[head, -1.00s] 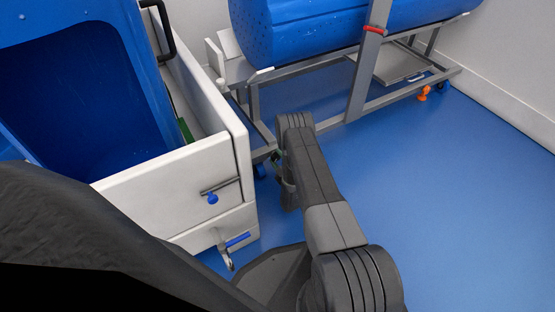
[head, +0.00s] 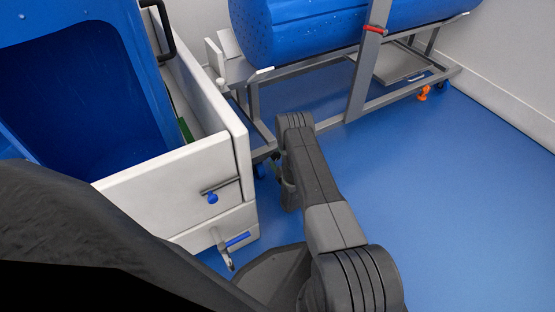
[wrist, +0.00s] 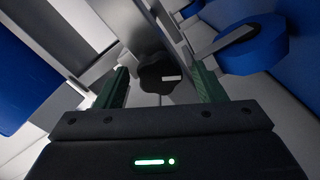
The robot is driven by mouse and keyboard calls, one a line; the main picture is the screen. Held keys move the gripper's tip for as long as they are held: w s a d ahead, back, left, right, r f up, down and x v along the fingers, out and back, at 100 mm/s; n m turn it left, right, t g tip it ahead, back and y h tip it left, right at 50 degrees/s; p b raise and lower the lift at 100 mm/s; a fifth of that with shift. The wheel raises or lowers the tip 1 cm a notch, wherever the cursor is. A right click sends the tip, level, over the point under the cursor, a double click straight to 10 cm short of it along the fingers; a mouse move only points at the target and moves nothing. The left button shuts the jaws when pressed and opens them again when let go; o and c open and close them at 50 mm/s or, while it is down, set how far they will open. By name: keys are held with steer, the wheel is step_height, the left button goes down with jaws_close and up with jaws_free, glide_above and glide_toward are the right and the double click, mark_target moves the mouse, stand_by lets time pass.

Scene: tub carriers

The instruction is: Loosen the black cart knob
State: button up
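The black cart knob (wrist: 158,74) shows in the wrist view as a dark lobed knob with a small pale mark, on grey metal framework. My gripper (wrist: 161,70) has its two green fingers apart, one on each side of the knob in the picture. A gap shows between the knob and each finger, so it is not gripped. In the head view my gripper (head: 277,163) is small, dark and partly hidden beside my arm, near the lower left end of the grey cart frame (head: 354,90). The knob cannot be made out there.
A blue caster wheel (wrist: 254,45) is close beyond the right finger. A white carrier (head: 160,185) with a blue tub (head: 85,90) stands left of my arm. A blue drum (head: 310,30) lies on the cart. Blue floor is clear at right.

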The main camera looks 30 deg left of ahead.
steer(key=p+v, duration=0.4)
steer(key=v, duration=0.9)
steer(key=shift+s+d+p, duration=0.25)
steer(key=shift+d+p, duration=0.05)
steer(key=shift+p, duration=0.1)
steer(key=shift+w+a, duration=0.1)
steer(key=b+x, duration=0.5)
steer(key=x, duration=0.8)
steer(key=shift+w+a, duration=0.2)
steer(key=shift+a, duration=0.1)
